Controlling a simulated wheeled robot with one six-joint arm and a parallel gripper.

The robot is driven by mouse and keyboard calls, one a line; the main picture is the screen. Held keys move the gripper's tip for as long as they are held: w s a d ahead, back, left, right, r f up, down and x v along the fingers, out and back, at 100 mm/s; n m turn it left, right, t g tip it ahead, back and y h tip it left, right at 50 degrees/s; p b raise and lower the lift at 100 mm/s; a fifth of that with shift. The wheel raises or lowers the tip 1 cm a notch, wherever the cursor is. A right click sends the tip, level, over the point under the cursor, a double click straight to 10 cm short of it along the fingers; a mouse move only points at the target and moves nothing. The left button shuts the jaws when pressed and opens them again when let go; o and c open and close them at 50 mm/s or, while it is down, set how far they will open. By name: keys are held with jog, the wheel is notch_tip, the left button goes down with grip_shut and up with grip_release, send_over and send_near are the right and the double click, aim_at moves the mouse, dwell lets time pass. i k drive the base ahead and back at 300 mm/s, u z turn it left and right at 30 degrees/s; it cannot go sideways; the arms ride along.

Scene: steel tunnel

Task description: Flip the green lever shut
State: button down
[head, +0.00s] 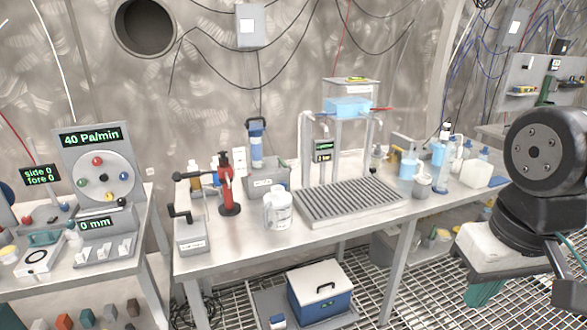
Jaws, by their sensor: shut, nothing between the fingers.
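A dark green upright piece (546,90) shows at the far right, in front of a grey wall panel (520,84). It may be the green lever, but it is small and partly hidden by my arm, so I cannot tell its position. No other green lever stands out. Part of my arm (541,152) fills the right edge of the head view. My gripper's fingertips cannot be made out in this view.
A long steel bench (330,228) holds a red hand pump (228,187), a white jar (278,209), a ribbed drain tray (350,203) and several bottles. A control console (100,165) stands left. A blue cooler (320,294) sits below on the grated floor.

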aim_at(281, 163)
jog(key=z, duration=0.3)
jog(key=i, duration=1.3)
jog(key=u, duration=0.85)
